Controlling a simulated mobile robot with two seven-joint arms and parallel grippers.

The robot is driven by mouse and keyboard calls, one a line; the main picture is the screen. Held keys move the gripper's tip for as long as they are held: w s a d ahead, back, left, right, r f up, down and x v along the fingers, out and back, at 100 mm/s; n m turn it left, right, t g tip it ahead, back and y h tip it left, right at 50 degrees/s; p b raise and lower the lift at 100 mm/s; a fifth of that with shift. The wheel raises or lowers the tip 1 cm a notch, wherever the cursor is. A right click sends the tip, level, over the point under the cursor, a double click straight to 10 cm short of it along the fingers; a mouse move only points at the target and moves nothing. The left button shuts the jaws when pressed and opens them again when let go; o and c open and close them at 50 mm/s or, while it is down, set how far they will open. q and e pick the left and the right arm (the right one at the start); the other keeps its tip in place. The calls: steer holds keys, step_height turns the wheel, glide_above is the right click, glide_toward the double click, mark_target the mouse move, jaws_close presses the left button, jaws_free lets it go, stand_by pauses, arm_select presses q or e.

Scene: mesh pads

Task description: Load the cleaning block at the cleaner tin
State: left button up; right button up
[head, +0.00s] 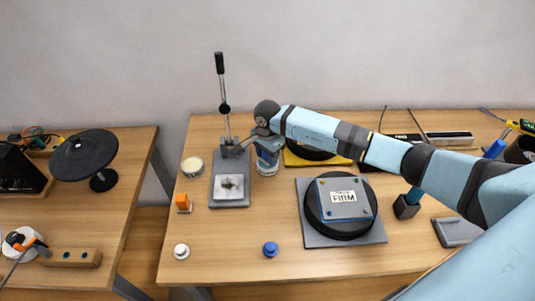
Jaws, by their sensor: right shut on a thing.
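My right gripper (264,142) points down at the back left of the right-hand table, shut on a small blue block (267,156), which looks like the cleaning block. Just below it is a round, pale grey tin (267,169), which looks like the cleaner tin. The block is at the tin's mouth; the gripper partly hides both, so I cannot tell whether they touch. Another round tin with a cream top (192,166) stands farther left. My left gripper is not in view.
A lever press (230,187) stands close left of my gripper, its lever (222,90) upright. A plate labelled FIRM (343,199) lies on a black disc on a grey mat (310,236). A dark block with a blue handle (407,206) stands right. The table's front is mostly clear.

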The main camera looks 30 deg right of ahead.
steer(key=shift+f+b, duration=0.45)
steer(key=shift+f, duration=0.05)
stand_by(0.7)
steer(key=shift+f, duration=0.15)
stand_by(1.2)
steer(key=shift+r+p, duration=1.4)
steer(key=shift+r, duration=2.2)
